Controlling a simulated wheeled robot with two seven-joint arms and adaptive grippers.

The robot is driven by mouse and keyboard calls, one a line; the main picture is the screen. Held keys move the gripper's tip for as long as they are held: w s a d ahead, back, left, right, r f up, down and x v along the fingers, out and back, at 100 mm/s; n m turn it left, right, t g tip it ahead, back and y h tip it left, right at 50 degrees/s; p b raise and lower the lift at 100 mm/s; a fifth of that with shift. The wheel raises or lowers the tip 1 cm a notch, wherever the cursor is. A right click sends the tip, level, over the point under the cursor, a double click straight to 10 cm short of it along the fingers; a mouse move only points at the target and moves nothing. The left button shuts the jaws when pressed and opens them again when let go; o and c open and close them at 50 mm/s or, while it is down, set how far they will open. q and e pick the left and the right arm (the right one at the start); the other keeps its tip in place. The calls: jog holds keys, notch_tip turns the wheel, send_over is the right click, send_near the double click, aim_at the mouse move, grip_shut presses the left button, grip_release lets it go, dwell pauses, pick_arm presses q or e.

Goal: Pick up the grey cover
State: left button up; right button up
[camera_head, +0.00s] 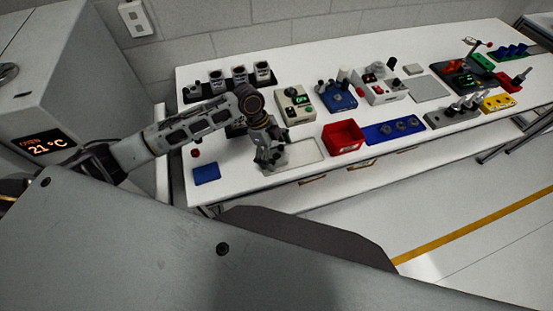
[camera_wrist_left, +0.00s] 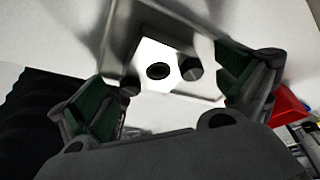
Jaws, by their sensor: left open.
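My left gripper (camera_head: 268,162) points down over the left end of a shallow pale tray (camera_head: 306,152) near the front edge of the table. In the left wrist view, the green-padded fingers of this gripper (camera_wrist_left: 172,95) are spread wide. Between them shows a pale, walled shape with a bright floor (camera_wrist_left: 174,84), a black ring (camera_wrist_left: 157,71) and a dark round knob (camera_wrist_left: 189,69). I cannot tell which of these parts is the grey cover, or whether the fingers touch anything. The gripper hides the tray's left end in the head view. My right gripper is not in view.
A red bin (camera_head: 343,136) stands right of the tray, then a blue holder (camera_head: 394,130). A blue pad (camera_head: 206,173) lies to the left. A grey flat panel (camera_head: 430,89) lies farther right.

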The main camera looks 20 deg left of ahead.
pick_arm(q)
jog(key=shift+f, duration=0.1)
dwell(0.5)
jog(key=c, duration=1.1)
